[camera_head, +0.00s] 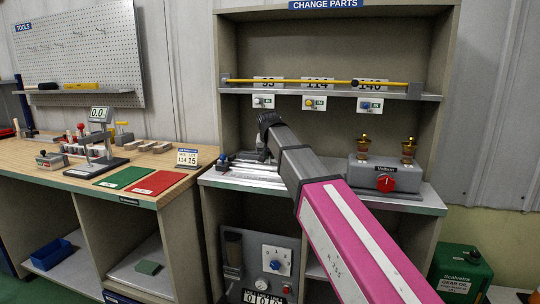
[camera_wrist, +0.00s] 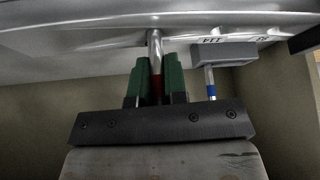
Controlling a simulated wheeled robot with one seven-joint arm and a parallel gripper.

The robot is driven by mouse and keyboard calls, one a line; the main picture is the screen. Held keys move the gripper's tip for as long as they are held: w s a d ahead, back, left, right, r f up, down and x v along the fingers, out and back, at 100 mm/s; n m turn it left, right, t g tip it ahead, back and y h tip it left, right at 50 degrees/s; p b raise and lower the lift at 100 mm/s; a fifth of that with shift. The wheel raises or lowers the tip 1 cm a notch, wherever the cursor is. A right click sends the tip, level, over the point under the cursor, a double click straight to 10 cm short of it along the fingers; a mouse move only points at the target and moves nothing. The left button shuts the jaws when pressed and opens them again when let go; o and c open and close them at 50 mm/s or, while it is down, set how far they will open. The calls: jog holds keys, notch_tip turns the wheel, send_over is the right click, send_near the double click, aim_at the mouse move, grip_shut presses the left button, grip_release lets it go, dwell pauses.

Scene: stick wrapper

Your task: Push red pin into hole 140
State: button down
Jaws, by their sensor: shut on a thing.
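In the wrist view my gripper (camera_wrist: 157,88) has its two green fingers closed around an upright metal pin with a dark red band (camera_wrist: 155,84). The pin's silver shaft rises above the fingers to a curved shiny metal surface (camera_wrist: 90,32). I cannot tell whether its tip is in a hole. In the head view my arm reaches to the left end of the machine shelf, and its own links hide the fingers and the red pin. A label reading 140 (camera_head: 372,80) sits on the upper shelf, at the right of a row. No hole 140 can be made out.
A blue-banded pin (camera_wrist: 211,90) hangs from a grey block (camera_wrist: 223,53) right of my fingers. A yellow rod (camera_head: 320,82) spans the upper shelf. A grey box with a red knob (camera_head: 386,183) stands right of my arm. A workbench (camera_head: 150,188) is at the left.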

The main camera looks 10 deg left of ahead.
jog(key=shift+f, duration=0.1)
jog(key=c, duration=1.1)
grip_release()
jog(key=shift+c, duration=0.2)
jog(key=v, duration=1.2)
